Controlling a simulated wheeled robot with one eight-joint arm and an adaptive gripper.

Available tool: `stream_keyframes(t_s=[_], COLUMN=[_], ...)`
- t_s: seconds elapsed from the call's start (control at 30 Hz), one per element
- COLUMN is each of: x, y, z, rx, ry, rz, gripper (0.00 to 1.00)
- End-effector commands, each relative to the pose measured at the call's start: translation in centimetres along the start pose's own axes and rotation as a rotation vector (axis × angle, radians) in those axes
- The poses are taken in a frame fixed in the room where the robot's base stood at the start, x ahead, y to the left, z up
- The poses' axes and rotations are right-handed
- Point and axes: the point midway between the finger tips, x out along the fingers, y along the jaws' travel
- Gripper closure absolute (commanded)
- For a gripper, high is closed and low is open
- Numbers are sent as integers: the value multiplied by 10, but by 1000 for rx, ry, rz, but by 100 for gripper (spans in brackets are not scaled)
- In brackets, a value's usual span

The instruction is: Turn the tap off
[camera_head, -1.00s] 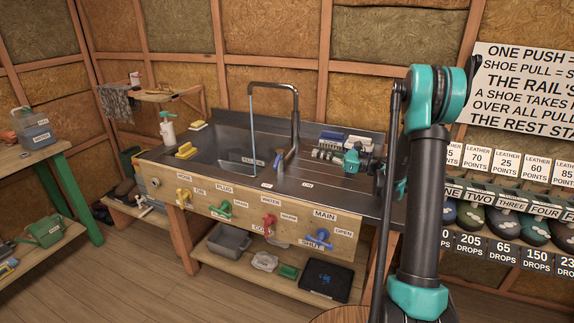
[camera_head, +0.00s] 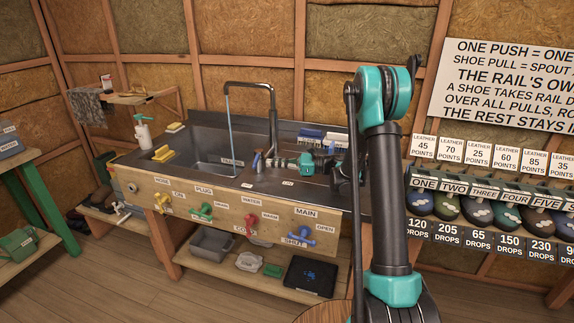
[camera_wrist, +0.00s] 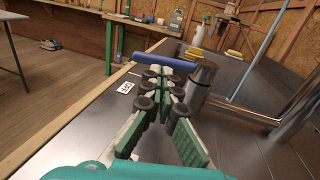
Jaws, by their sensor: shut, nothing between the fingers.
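The tap (camera_head: 273,118) has a dark arched spout over the left sink basin. A thin pale-blue stream of water (camera_head: 230,125) runs from it, also seen in the wrist view (camera_wrist: 251,66). The tap's blue lever (camera_head: 257,161) is at the foot of the tap. In the wrist view the lever (camera_wrist: 166,62) lies crosswise just beyond my fingertips, joined to the metal tap body (camera_wrist: 197,88). My gripper (camera_head: 277,163) is shut and empty, right of the lever. In the wrist view my gripper (camera_wrist: 164,74) points at the lever; whether they touch is unclear.
The sink counter (camera_head: 250,182) has a front board with yellow, green, red and blue handles (camera_head: 299,235). Yellow sponges (camera_head: 162,154) and a soap bottle (camera_head: 143,132) stand at the left. A brush rack (camera_head: 322,138) is behind my gripper.

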Motion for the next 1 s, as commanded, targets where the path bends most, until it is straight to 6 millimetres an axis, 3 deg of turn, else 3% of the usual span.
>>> stream_keyframes(t_s=[0.23, 0.67, 0.87, 1.0], x=[24, 28, 46, 46], y=[0, 0, 8, 8], z=[0, 0, 0, 0], rx=[0, 0, 0, 0], ry=[0, 0, 0, 0], rz=[1, 0, 2, 0], gripper=[100, 100, 100, 100])
